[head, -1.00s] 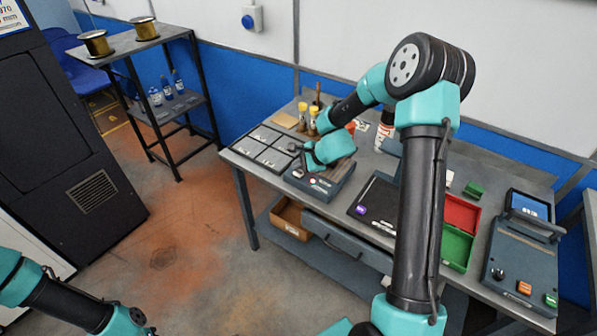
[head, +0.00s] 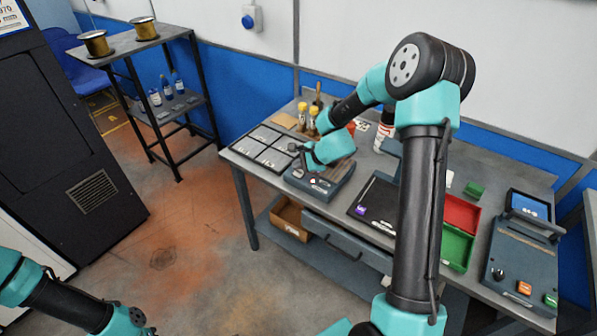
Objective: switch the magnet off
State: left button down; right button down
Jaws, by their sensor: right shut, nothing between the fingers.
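A dark grey box (head: 333,192) with small controls on its front face, which looks like the magnet unit, sits on the bench left of centre in the head view. A small red and white mark (head: 313,182) shows on its front. My right gripper (head: 305,165) reaches over the box from the right. Its fingers are shut and empty, close above the box's left front part. I cannot tell if they touch it, and the gripper hides part of the box top. My left arm shows at the lower left, but its gripper is out of view.
A sectioned tray (head: 262,147) lies left of the box. A dark mat with a purple item (head: 361,210), a red bin (head: 461,213), a green bin (head: 457,246) and a control console (head: 521,265) stand to the right.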

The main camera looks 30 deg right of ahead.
aim_at(299, 173)
dwell(0.4)
jog(key=shift+f, duration=0.4)
jog(key=shift+f, duration=0.3)
dwell(0.5)
jog(key=shift+r, duration=0.75)
notch_tip(299, 173, up, 6)
dwell(0.9)
